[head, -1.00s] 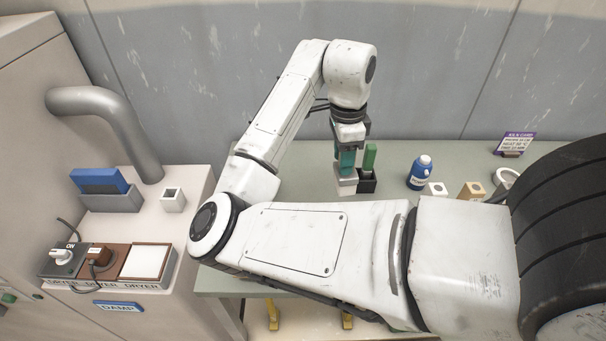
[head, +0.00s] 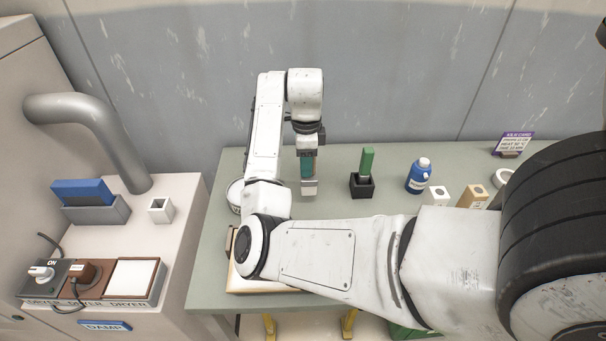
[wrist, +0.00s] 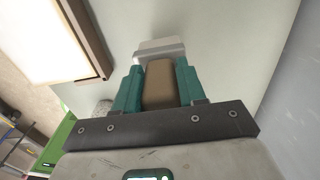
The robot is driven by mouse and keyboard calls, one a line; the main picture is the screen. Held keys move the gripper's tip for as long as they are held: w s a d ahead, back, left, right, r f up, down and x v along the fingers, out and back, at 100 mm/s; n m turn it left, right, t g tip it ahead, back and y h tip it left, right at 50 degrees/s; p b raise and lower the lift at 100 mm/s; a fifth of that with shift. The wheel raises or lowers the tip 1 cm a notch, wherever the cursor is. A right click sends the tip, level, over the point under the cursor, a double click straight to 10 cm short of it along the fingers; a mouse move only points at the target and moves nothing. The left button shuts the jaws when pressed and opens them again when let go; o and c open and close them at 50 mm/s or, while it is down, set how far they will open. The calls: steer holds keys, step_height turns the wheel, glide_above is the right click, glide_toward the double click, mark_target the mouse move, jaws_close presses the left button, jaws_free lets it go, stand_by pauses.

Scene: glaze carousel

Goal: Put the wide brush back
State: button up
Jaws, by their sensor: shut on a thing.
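My gripper (head: 307,172) hangs over the table (head: 336,156), pointing down, to the left of the black holder. It is shut on the wide brush. The brush's brown handle (wrist: 158,84) shows between the teal fingers in the wrist view, with its pale broad end (wrist: 160,47) beyond them. That pale end (head: 310,188) also shows below the fingers in the head view. Whether it touches the table is hard to tell. A green-handled tool (head: 367,161) stands upright in a black square holder (head: 362,188).
A blue bottle (head: 418,177), a white block with a hole (head: 436,196) and a tan block with a hole (head: 471,197) stand right of the black holder. A round white vessel (head: 237,191) is partly behind my arm. A white square cup (head: 160,209) stands left.

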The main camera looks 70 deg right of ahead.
steer(key=shift+w+d+f, duration=0.35)
steer(key=shift+w+f, duration=0.1)
steer(key=shift+f, duration=0.2)
steer(key=shift+f+p, duration=0.45)
steer(key=shift+f, duration=1)
steer(key=shift+f, duration=0.15)
steer(key=o, duration=1.1)
steer(key=shift+c, duration=0.2)
step_height(320, 180, up, 12)
steer(key=shift+r, duration=0.2)
